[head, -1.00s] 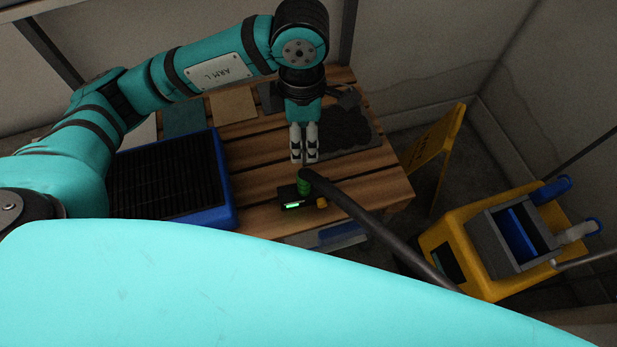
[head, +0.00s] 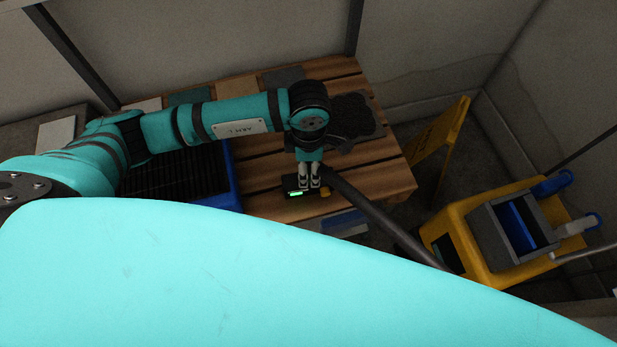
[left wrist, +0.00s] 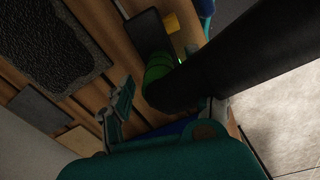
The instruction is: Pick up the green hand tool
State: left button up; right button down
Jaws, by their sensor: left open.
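The green hand tool (left wrist: 158,68) shows in the left wrist view as a green band at the end of a thick black hose. In the head view its green part is hidden behind my left gripper (head: 309,185). A dark block with a lit green display (head: 296,194) and a yellow piece (head: 326,191) sits at that spot on the wooden slatted table (head: 260,205). My left gripper is open and points down just over the tool. In the left wrist view its fingers (left wrist: 163,112) stand apart, one on each side of the hose. My right gripper is out of view.
The black hose (head: 385,223) runs from the tool down to the right. A blue-rimmed tray with a black grille (head: 232,180) lies left of the gripper. A dark rough mat (head: 355,113) lies behind it. A yellow mop cart (head: 475,258) and yellow sign (head: 438,140) stand right.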

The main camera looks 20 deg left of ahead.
pick_arm(q)
jog(key=shift+f, duration=0.35)
grip_shut()
